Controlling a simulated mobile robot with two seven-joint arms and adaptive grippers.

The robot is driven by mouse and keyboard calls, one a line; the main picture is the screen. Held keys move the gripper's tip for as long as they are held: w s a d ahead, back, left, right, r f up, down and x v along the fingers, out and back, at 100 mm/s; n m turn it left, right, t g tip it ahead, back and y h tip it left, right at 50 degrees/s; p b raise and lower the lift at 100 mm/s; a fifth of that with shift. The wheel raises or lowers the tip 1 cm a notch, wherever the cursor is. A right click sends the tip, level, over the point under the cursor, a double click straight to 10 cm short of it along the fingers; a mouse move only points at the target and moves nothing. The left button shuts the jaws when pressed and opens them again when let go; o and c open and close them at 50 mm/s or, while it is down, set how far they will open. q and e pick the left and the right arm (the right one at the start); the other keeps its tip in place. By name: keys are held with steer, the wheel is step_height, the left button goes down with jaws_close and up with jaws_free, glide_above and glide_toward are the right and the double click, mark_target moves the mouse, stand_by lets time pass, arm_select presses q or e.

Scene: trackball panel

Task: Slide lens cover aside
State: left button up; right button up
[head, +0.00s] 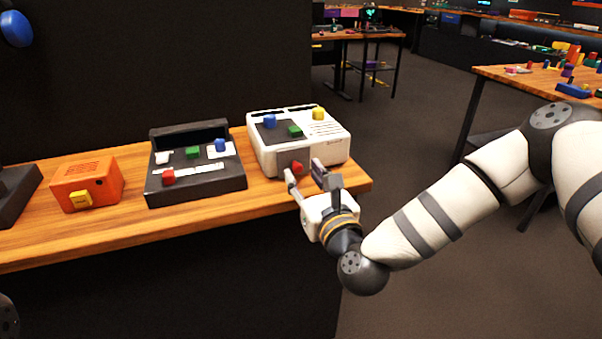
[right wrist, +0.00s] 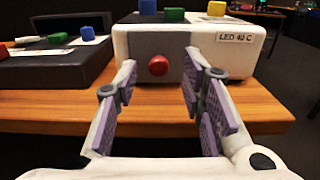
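No part is clearly recognisable as a lens cover. A white box device (head: 335,150) stands at the right end of the wooden bench, with blue, green and yellow blocks on top. A round red knob (head: 297,168) sits on its dark front strip; it also shows in the right wrist view (right wrist: 158,65). My right gripper (head: 304,172) is open and empty in front of this face. In the right wrist view its fingers (right wrist: 150,90) are spread, with the red knob seen between them and farther off. My left gripper is not in view.
A black console (head: 195,185) with red, green, blue and white parts stands left of the white box. An orange box (head: 87,182) with a yellow block is farther left. The wooden bench (head: 150,228) has a bare front strip. Open floor lies right.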

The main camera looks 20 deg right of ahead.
steer(key=shift+w, duration=0.95)
steer(key=shift+a, duration=0.1)
jaws_close()
steer(key=d, duration=0.7)
steer(key=shift+d+f, duration=0.1)
steer(key=shift+d, duration=0.15)
jaws_free()
steer(key=shift+w, duration=0.1)
